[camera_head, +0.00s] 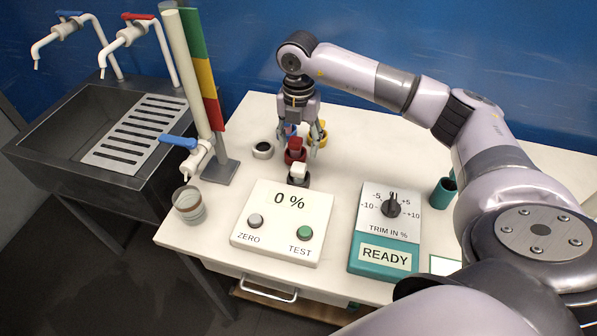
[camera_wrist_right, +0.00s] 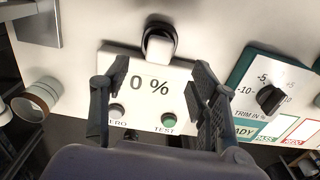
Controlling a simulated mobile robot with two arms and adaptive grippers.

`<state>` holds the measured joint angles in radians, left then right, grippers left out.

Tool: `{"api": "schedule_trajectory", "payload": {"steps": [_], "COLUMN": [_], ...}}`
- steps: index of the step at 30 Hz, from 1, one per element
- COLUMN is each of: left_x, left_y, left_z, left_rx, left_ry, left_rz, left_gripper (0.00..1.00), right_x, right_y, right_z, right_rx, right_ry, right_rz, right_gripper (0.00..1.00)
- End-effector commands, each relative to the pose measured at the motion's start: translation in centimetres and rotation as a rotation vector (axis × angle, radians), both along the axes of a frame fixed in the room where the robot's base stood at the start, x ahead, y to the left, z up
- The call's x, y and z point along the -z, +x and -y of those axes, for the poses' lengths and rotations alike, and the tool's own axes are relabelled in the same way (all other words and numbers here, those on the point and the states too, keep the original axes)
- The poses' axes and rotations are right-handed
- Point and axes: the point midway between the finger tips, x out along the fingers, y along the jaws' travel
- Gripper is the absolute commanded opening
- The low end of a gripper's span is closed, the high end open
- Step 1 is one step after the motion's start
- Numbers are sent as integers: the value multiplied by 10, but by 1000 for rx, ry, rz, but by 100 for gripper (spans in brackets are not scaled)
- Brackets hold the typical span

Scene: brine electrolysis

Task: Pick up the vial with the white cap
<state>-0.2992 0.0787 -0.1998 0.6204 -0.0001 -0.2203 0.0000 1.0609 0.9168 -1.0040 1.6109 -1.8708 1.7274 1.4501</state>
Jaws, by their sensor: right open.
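The vial with the white cap (camera_head: 299,171) stands upright in a dark holder on the white table, just behind the 0 % panel. In the right wrist view its white cap (camera_wrist_right: 160,46) lies beyond the fingertips, roughly centred between them. My right gripper (camera_head: 300,143) points down over the group of vials, behind the white cap in the head view. Its fingers are apart, and they also show apart in the wrist view (camera_wrist_right: 161,72). Nothing is seen held between them. My left gripper is out of view.
A dark-centred round holder (camera_head: 262,150) is at left. The 0 % panel (camera_head: 248,240) and trim box (camera_head: 372,232) lie in front.

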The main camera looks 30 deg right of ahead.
Motion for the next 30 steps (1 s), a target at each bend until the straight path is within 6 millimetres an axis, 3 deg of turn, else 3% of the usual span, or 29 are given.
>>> {"api": "schedule_trajectory", "payload": {"steps": [6, 14, 21, 30], "left_x": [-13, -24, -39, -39], "left_y": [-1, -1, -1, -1], "left_z": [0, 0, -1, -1], "left_rx": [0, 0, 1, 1], "left_ry": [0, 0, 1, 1], "left_rz": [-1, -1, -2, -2], "left_gripper": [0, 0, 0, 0], "right_x": [35, 54, 89, 97], "right_y": [0, -1, -1, 0], "right_z": [0, 0, 0, 0], "right_rx": [-1, -1, -2, -2], "right_ry": [2, 1, 2, 3], "right_rz": [-1, -3, -2, 2], "right_gripper": [55, 55, 55, 55]}}
